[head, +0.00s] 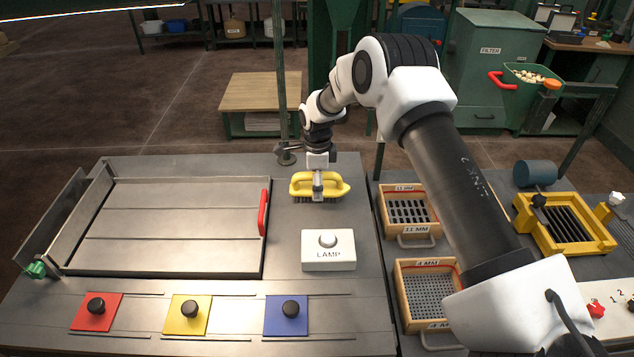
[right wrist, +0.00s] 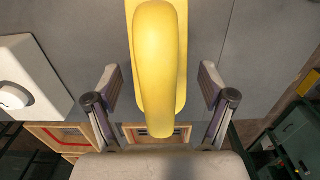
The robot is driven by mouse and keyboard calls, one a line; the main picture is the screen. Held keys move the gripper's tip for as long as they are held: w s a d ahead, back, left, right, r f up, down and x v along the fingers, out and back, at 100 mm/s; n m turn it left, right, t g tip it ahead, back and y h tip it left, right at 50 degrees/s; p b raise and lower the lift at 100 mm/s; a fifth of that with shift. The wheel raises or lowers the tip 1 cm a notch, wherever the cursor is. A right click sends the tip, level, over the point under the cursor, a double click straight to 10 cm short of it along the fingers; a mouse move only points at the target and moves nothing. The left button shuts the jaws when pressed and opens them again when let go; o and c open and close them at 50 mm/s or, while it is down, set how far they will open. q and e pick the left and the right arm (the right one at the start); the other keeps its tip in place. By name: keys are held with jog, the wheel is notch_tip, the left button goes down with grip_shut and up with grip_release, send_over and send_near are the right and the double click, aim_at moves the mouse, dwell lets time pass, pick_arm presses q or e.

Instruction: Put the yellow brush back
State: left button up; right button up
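The yellow brush (head: 335,189) is at the back of the grey table, right of the metal tray, with its dark bristles facing down. In the right wrist view its rounded yellow handle (right wrist: 160,60) runs down the middle of the picture. My right gripper (head: 318,184) points down over the brush. Its two fingers (right wrist: 160,88) are spread on either side of the handle, with a gap on both sides. One finger hides part of the brush in the head view. My left gripper is not in view.
A white LAMP button box (head: 328,262) stands just in front of the brush. A metal tray (head: 180,238) with a red handle is to the left. Red, yellow and blue knobbed plates line the front. Wooden sieve boxes (head: 409,217) are to the right.

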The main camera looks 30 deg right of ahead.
notch_tip(320, 180, up, 11)
jog(key=b, duration=0.2)
jog(key=shift+w+r+b, duration=0.1)
jog(key=shift+r+b, duration=0.05)
jog(key=shift+b, duration=0.2)
jog(key=shift+r, duration=0.55)
